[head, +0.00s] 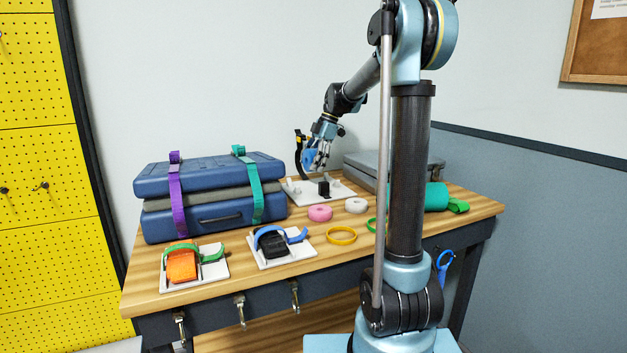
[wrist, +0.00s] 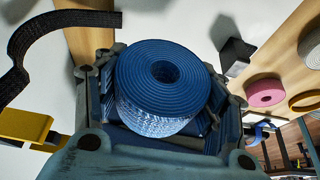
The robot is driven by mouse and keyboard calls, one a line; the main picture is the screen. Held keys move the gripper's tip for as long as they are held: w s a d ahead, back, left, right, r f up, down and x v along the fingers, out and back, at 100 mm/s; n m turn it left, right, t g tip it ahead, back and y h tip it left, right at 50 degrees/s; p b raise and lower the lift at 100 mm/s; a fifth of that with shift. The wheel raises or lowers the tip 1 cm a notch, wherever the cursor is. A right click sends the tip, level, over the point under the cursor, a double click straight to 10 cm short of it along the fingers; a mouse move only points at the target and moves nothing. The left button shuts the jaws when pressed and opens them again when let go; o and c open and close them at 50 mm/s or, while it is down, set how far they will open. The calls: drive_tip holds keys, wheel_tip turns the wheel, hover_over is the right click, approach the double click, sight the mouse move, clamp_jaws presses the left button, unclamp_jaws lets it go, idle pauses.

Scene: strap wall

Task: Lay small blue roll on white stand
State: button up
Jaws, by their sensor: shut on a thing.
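The small blue roll (head: 308,160) is a tightly wound strap, held in my gripper (head: 319,160) above the white stand (head: 298,197) at the back of the bench. In the wrist view the blue roll (wrist: 163,75) sits between the jaws, its coiled end facing the camera. The gripper is shut on it. The roll appears clear of the stand, though the exact gap cannot be told. The stand carries a black block (head: 323,188) and a curved black strap (head: 299,152), which rises beside the gripper. The strap also shows in the wrist view (wrist: 52,25).
Blue cases (head: 210,190) with purple and green straps stand left. Two white plates with an orange buckle (head: 181,265) and a black buckle (head: 272,244) lie in front. Pink (head: 320,213) and white (head: 356,205) rolls and a yellow ring (head: 341,236) lie nearby. A grey case (head: 365,168) is behind right.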

sight(313, 186)
drive_tip(key=shift+f, duration=2.95)
drive_tip(key=o, duration=1.2)
drive_tip(key=shift+o, duration=0.2)
drive_tip(key=v, duration=1.2)
